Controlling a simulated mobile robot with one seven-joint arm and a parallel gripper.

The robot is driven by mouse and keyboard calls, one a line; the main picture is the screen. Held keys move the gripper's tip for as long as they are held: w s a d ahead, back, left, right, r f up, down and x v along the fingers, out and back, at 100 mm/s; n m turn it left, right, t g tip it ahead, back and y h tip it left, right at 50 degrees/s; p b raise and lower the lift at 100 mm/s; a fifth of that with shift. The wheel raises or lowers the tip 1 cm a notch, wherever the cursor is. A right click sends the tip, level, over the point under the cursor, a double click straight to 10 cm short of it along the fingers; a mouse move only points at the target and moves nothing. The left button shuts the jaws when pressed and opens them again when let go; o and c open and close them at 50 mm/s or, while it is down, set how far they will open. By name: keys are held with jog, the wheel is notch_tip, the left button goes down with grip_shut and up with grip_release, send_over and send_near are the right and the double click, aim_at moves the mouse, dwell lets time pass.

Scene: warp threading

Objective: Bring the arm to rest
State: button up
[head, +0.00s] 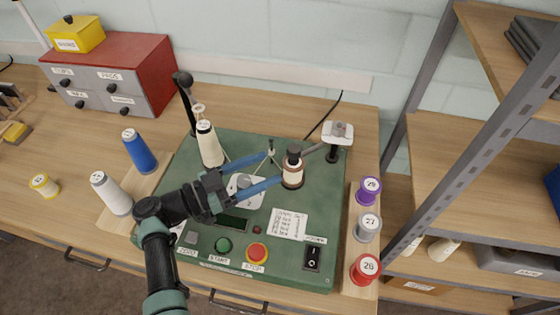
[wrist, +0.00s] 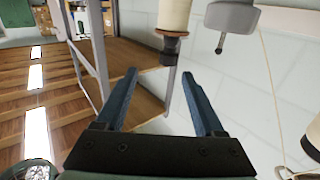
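My gripper (head: 276,168) is above the green winding machine (head: 178,220), its two blue fingers spread apart with nothing between them. A cream-and-brown spool with a dark top (head: 292,173) stands by the right fingertip in the head view. The wrist view also shows my open gripper (wrist: 160,76). There, a cream spool with a dark end (wrist: 174,18) lies beyond the fingertips. I cannot tell whether a finger touches it. A tall cream cone (head: 209,145) stands at the machine's back left, with thread running from it. My arm hides part of the machine's left front.
Blue (head: 139,152) and white (head: 112,194) spools stand left of the machine. Purple (head: 369,191), grey (head: 367,228) and red (head: 365,269) spools line its right side. A red drawer cabinet (head: 150,68) stands at back left. A metal-framed shelf (head: 437,160) rises at right.

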jog(key=shift+s+a, duration=0.15)
jog(key=shift+a, duration=0.2)
dwell(0.3)
